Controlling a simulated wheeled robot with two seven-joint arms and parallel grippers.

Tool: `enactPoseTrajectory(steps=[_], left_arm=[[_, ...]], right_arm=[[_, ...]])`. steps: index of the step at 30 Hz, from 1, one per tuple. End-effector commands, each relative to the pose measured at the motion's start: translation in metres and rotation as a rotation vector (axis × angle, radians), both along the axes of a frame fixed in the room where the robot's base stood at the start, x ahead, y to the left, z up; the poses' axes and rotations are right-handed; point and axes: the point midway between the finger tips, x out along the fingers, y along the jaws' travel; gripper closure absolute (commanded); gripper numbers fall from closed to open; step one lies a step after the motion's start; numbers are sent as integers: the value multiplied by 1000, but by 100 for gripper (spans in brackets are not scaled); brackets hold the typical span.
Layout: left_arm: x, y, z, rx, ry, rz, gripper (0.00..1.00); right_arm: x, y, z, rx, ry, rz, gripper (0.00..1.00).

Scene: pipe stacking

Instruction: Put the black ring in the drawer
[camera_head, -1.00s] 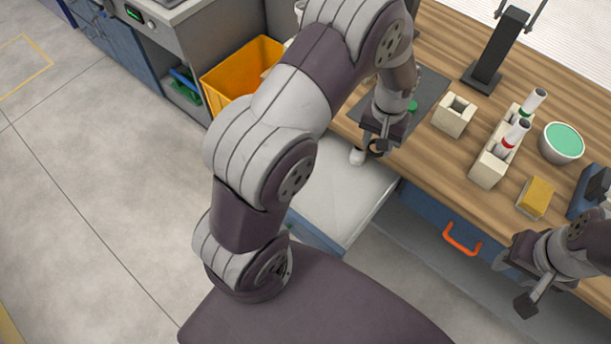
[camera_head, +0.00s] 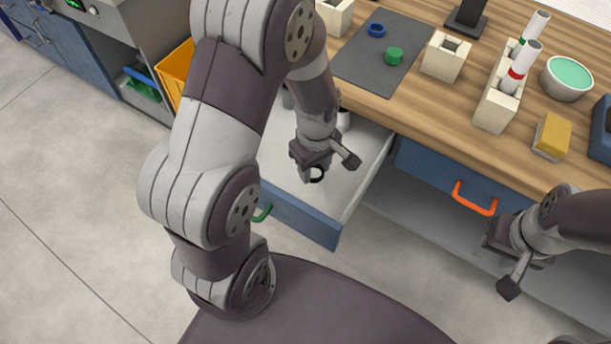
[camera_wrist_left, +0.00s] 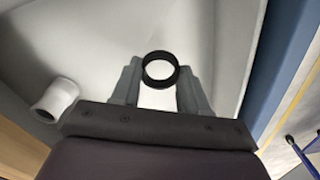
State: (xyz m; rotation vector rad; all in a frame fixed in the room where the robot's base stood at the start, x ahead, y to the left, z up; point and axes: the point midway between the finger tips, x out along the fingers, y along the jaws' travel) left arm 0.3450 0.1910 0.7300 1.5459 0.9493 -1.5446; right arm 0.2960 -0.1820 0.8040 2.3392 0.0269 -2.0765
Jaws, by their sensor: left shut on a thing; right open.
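The black ring (camera_wrist_left: 160,70) is held between the fingertips of my left gripper (camera_wrist_left: 158,88), which is shut on it. In the head view the ring (camera_head: 317,175) shows just below my left gripper (camera_head: 314,166), over the open drawer (camera_head: 366,158). The drawer has a white inside, a blue front and a green handle (camera_head: 262,213). In the left wrist view the white drawer floor (camera_wrist_left: 100,40) lies behind the ring; whether the ring touches it I cannot tell. My right gripper (camera_head: 511,270) is open and empty, in front of the bench at the right.
A white fitting (camera_wrist_left: 55,100) lies in the drawer. On the wooden bench a grey mat (camera_head: 360,70) bears a blue ring (camera_head: 377,30) and a green piece (camera_head: 394,55). A shut drawer with an orange handle (camera_head: 474,200) is to the right.

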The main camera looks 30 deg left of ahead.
Motion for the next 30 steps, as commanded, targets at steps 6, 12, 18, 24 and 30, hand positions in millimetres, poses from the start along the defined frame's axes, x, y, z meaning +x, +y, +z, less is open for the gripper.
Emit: enactPoseTrajectory(steps=[6,12,18,24,30], left_arm=[[-11,18,-18,0,0,-2,84],[-12,17,-54,0,4,-3,84],[-11,17,-52,0,0,-3,84],[-11,17,-55,0,0,-3,43],[-11,17,-55,0,0,-3,31]], right_arm=[[0,0,-8,0,0,0,57],[0,0,-21,0,0,0,57],[0,0,-19,0,0,0,57],[0,0,-20,0,0,0,57],[0,0,-20,0,0,0,57]])
